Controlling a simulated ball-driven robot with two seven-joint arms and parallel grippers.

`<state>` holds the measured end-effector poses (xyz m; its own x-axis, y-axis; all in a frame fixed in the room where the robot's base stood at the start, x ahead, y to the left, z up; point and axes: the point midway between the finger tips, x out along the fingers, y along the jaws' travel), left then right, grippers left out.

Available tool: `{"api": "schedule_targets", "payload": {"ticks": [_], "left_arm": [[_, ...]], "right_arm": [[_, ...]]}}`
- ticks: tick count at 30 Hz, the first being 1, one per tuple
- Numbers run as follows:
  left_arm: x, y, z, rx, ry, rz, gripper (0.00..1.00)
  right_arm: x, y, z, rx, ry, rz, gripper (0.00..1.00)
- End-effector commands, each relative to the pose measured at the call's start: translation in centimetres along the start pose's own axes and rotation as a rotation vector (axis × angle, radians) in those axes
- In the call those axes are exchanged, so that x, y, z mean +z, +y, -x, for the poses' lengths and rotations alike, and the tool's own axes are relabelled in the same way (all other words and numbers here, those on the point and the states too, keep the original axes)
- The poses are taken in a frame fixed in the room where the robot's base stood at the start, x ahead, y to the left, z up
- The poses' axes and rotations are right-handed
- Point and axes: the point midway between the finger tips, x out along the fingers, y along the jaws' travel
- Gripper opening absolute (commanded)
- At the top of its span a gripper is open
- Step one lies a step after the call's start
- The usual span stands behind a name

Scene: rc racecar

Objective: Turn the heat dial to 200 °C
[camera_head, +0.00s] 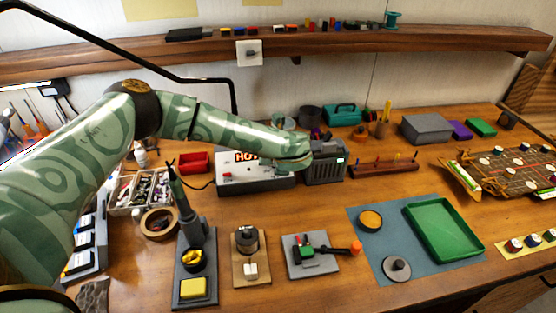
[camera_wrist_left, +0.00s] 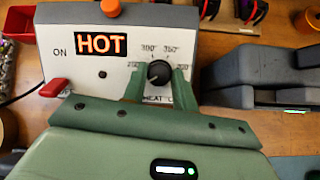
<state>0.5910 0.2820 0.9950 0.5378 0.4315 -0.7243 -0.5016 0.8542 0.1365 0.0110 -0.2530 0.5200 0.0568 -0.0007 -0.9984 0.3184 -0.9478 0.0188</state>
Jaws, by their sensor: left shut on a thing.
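The heat dial (camera_wrist_left: 158,73) is a black round knob on a light grey panel (camera_wrist_left: 215,45), marked HEAT °C below. Labels 250, 300° and 350° run round its left and top; the right-hand label is partly covered by a finger. A faint light mark shows on the knob, but its exact heading is too small to read. My left gripper (camera_wrist_left: 158,86) has its green fingers on both sides of the dial, shut on it. In the head view, my left arm reaches over the hot station (camera_head: 229,172), and its hand hides the dial.
An orange HOT sign (camera_wrist_left: 98,44) is lit. A red lever (camera_wrist_left: 54,87) sits by ON at the left, and an orange knob (camera_wrist_left: 111,8) is above. A dark grey ribbed device (camera_head: 325,170) stands close on the right. A red bin (camera_head: 194,162) is at the left.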

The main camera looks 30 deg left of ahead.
Motion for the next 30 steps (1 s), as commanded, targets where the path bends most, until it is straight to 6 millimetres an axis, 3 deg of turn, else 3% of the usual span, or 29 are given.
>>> {"api": "schedule_targets", "payload": {"ticks": [2, 3, 5, 13, 17, 20, 30], "left_arm": [[0.0, 0.0, 0.0, 0.001, 0.000, 0.000, 0.05], [0.0, 0.0, 0.0, 0.001, 0.000, 0.000, 0.34], [0.0, 0.0, 0.0, 0.000, 0.000, -0.001, 0.50], [0.0, 0.0, 0.0, 0.000, 0.000, -0.001, 0.50], [0.1, -0.1, 1.0, -0.003, -0.001, -0.002, 0.50], [0.3, 0.0, 2.9, -0.004, -0.002, -0.002, 0.50], [0.2, -0.1, 11.9, -0.005, -0.003, -0.003, 0.50]], "right_arm": [[0.0, 0.0, 0.0, 0.000, 0.000, 0.000, 0.00], [0.0, 0.0, 0.0, 0.000, 0.000, 0.000, 0.00], [0.0, 0.0, 0.0, 0.000, 0.000, 0.000, 0.00], [0.0, 0.0, 0.0, 0.000, 0.000, 0.000, 0.00], [-0.1, 0.0, 0.3, 0.000, 0.002, 0.000, 0.00], [-0.2, 0.1, 0.8, 0.001, 0.004, 0.000, 0.00], [-0.6, 0.2, 2.1, 0.003, 0.011, 0.000, 0.00]]}}
